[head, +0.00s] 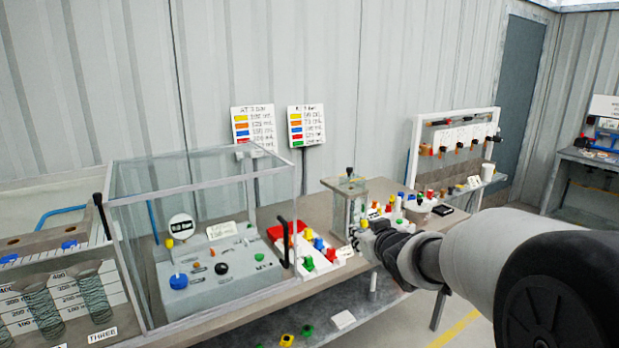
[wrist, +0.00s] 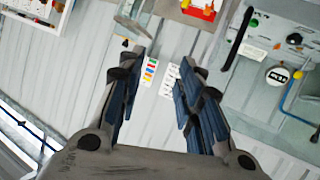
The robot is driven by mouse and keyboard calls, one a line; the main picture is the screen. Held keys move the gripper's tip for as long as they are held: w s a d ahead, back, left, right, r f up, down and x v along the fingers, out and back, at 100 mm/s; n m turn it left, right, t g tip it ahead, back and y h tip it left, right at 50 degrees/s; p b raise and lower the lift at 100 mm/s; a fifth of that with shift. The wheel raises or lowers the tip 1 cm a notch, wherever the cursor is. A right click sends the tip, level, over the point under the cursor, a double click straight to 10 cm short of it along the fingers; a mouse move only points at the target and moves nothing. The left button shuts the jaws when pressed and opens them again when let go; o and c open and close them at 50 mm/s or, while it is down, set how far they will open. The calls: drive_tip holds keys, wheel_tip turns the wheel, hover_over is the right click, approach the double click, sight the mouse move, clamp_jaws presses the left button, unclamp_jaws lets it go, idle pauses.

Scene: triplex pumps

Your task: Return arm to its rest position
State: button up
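My gripper (wrist: 158,95) shows in the wrist view with its two dark fingers spread apart and nothing between them. In the head view my gripper (head: 366,236) is at the end of my arm, which reaches in from the right. It is in front of the bench, near the small clear case and the coloured pegs. The fingertips are small there and partly blend with the things behind them.
A large clear case (head: 247,175) covers a grey control panel (head: 215,272) at left. A smaller clear case (head: 349,203) and a white tray (head: 330,262) with coloured pegs stand near my gripper. A white rack (head: 414,148) stands farther right. Floor shows at lower right.

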drive_tip(key=s+d+m+g+h, duration=0.1)
drive_tip(key=s+d+g, duration=0.1)
drive_tip(key=s, duration=0.9)
drive_tip(key=s+d+m+g+h, duration=0.2)
drive_tip(key=s, duration=0.8)
drive_tip(key=s+a+f+g, duration=0.1)
drive_tip(key=s+f+g, duration=0.1)
drive_tip(key=s, duration=0.8)
drive_tip(key=s+a+f+g+y, duration=0.1)
drive_tip(key=s+a+f+g, duration=0.1)
drive_tip(key=s, duration=0.8)
drive_tip(key=shift+s+f+g+y, duration=0.3)
drive_tip(key=shift+s+f+g, duration=0.1)
drive_tip(key=shift+f, duration=0.4)
